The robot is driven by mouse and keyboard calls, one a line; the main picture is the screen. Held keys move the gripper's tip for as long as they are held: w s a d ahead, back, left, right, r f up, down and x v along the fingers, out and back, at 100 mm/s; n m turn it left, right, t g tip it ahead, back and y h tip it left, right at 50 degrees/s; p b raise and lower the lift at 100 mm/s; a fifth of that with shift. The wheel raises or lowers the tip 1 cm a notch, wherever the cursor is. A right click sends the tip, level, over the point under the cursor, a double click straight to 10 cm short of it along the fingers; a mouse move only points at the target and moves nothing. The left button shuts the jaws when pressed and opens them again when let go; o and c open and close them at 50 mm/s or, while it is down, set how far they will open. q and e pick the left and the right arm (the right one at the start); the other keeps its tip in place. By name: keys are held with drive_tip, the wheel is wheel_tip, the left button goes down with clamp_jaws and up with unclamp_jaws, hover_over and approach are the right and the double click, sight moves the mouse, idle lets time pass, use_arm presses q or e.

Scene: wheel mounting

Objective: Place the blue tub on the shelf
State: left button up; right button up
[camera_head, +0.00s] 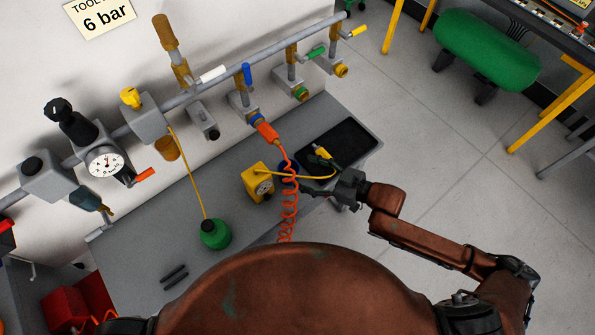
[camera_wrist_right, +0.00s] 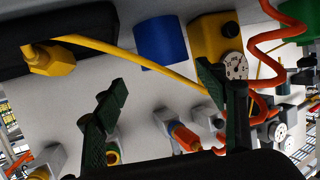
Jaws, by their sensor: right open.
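The blue tub (camera_head: 289,169) is a small, plain cylinder that appears to stand on the grey shelf (camera_head: 150,262), beside the yellow gauge box (camera_head: 258,183). A coiled orange hose partly hides it in the head view. In the right wrist view the blue tub (camera_wrist_right: 160,42) shows beyond the fingertips, slightly above the middle. My right gripper (camera_head: 316,178) is open, to the right of the tub. My left gripper is out of view.
A coiled orange hose (camera_head: 289,208) hangs in front of the tub. A yellow hose (camera_wrist_right: 118,54) runs close to my right gripper. A pipe with valves (camera_head: 230,62) runs above.

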sight(280, 166)
drive_tip(key=x, duration=0.3)
drive_tip(key=shift+s+a+f, duration=0.15)
drive_tip(key=shift+s+f, duration=0.05)
drive_tip(key=shift+s+b+x, duration=0.2)
drive_tip(key=shift+b+x, duration=0.35)
drive_tip(key=shift+x, duration=1.45)
drive_tip(key=shift+f, duration=0.15)
drive_tip(key=c, duration=1.1)
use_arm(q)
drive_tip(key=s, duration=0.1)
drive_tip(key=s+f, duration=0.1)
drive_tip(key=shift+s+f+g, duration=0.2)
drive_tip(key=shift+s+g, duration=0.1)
use_arm(e)
drive_tip(key=shift+c, duration=1.4)
